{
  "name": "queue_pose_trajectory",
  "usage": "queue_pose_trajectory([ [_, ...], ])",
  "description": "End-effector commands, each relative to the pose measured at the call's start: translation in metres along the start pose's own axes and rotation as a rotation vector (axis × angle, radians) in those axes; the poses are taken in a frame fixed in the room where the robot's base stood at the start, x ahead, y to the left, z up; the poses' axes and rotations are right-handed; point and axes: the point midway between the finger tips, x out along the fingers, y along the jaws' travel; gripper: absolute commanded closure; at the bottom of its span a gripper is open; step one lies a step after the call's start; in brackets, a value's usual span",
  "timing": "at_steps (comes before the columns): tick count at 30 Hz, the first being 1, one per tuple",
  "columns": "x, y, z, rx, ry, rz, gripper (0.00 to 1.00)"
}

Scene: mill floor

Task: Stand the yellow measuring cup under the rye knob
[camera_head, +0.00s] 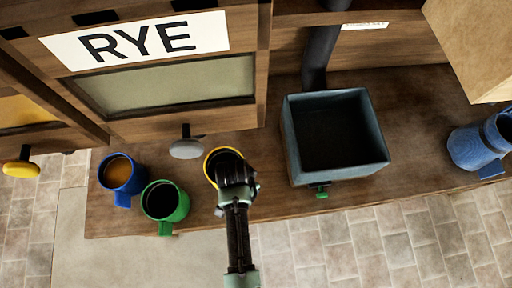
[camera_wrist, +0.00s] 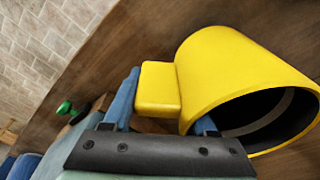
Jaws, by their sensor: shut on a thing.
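The yellow measuring cup (camera_head: 209,160) is on or just above the wooden ledge, mostly hidden behind my gripper (camera_head: 234,180) in the head view. In the wrist view the cup (camera_wrist: 215,70) shows large, with its dark opening at lower right. My gripper (camera_wrist: 163,112) is shut on its block handle (camera_wrist: 157,88), one blue finger on each side. The rye knob (camera_head: 186,148) is grey and sits below the RYE label (camera_head: 135,40) and its window. The cup is to the right of this knob. I cannot tell whether its base touches the ledge.
A blue cup (camera_head: 121,172) with brown contents and a green cup (camera_head: 165,202) stand left on the ledge (camera_head: 270,205). A blue-grey square bin (camera_head: 290,150) with a green knob (camera_head: 320,188) is right. A blue jug (camera_head: 470,148) stands far right. A yellow knob (camera_head: 20,168) is far left.

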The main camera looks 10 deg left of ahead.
Motion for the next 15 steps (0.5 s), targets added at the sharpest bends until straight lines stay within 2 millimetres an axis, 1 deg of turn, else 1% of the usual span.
queue_pose_trajectory([
  [1,0.003,-0.007,0.000,-0.002,0.002,-0.003,1.00],
  [12,0.006,-0.043,0.001,-0.001,0.001,-0.003,1.00],
  [13,0.006,-0.045,0.001,-0.002,0.001,-0.003,1.00],
  [15,0.012,-0.043,0.002,0.000,0.000,0.000,1.00],
])
